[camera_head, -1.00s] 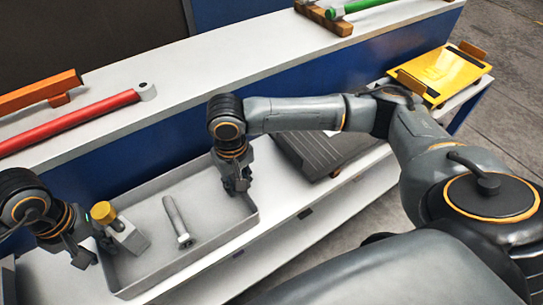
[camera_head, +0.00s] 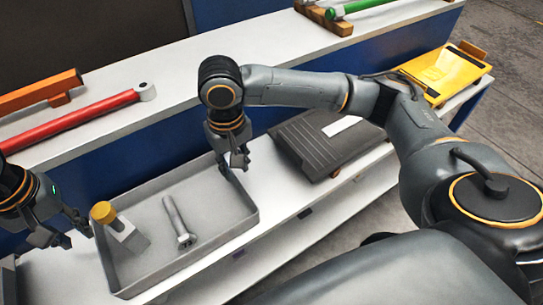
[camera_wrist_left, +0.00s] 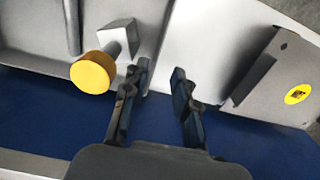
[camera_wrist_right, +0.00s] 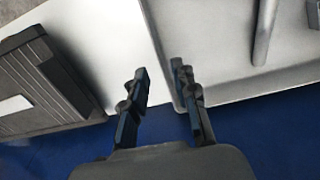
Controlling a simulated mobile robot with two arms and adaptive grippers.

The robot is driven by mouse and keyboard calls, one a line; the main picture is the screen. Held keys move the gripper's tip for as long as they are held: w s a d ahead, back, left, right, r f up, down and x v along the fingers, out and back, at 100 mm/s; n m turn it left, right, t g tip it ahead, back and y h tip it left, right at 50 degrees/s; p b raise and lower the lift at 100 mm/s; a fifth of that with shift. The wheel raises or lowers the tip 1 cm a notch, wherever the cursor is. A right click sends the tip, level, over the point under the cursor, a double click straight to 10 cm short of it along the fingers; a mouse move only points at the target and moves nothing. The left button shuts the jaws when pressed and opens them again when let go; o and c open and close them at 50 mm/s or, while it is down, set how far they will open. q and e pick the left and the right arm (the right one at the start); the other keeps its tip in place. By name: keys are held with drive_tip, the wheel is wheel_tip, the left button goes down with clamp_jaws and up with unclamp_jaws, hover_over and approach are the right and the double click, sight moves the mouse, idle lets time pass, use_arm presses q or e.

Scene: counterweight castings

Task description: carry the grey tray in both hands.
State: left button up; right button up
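The grey tray (camera_head: 228,208) sits on the white lower shelf in the head view. It holds a grey block with a yellow knob (camera_head: 125,235) and a metal rod with a thicker end (camera_head: 178,220). My left gripper (camera_head: 68,232) is open and empty, just beyond the tray's left end. The left wrist view shows its fingers spread near the tray wall (camera_wrist_left: 160,30). My right gripper (camera_head: 236,165) is open above the tray's far right corner. In the right wrist view its spread fingertips (camera_wrist_right: 160,76) are near the tray wall (camera_wrist_right: 152,30). Neither visibly grips it.
A dark ribbed case (camera_head: 318,145) lies right of the tray, and a yellow plate (camera_head: 445,75) further right. A red bar (camera_head: 70,122) and an orange bar (camera_head: 40,92) lie on the upper shelf. A grey box with a yellow sticker (camera_wrist_left: 285,85) shows in the left wrist view.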

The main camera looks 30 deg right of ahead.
drive_tip(key=shift+r, duration=2.3)
